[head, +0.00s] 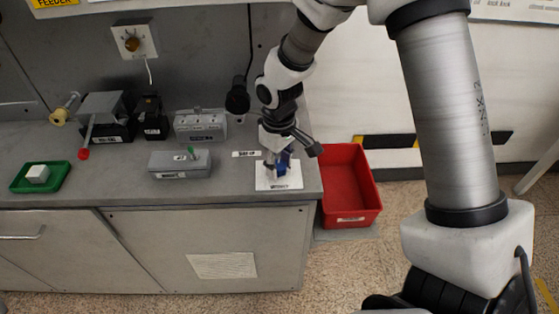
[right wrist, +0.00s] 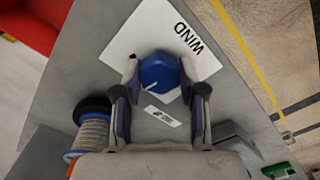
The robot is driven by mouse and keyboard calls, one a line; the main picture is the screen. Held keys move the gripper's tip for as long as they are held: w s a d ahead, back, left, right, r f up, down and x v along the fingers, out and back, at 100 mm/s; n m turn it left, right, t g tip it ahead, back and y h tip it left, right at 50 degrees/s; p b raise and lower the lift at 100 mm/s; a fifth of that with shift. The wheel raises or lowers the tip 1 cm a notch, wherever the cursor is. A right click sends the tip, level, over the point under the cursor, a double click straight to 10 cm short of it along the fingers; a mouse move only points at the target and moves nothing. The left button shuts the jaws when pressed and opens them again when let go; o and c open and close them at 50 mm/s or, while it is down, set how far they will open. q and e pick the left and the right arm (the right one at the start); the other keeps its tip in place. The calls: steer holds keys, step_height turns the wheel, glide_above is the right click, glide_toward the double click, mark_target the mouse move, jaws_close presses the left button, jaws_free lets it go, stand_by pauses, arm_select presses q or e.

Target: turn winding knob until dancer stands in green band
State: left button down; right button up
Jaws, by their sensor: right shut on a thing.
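My right gripper (head: 279,163) is over the white plate (head: 278,184) at the right end of the bench. It is shut on the blue winding knob (right wrist: 160,74), with one finger on each side. The knob shows a white pointer line toward the lower left in the right wrist view. In the head view only a bit of blue shows between the fingers. The plate reads WIND in the right wrist view (right wrist: 160,30). A grey box (head: 180,169) left of the plate has a green mark on top; I cannot make out a dancer or its band. My left gripper is not in view.
A red bin (head: 349,183) stands right of the bench. A green tray (head: 40,187) with a white block is at the left. A labelled grey block (head: 201,125) and black devices stand behind. A black-ended cylinder (right wrist: 93,130) is close to the gripper in the wrist view.

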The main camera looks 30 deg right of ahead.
steer(key=m+p, duration=0.1)
steer(key=m, duration=0.6)
steer(key=shift+a, duration=0.1)
steer(key=m, duration=0.6)
steer(key=shift+m, duration=0.4)
steer(key=o, duration=0.9)
steer(key=shift+o, duration=1.2)
steer(key=shift+w+f, duration=0.1)
steer(key=shift+w, duration=0.05)
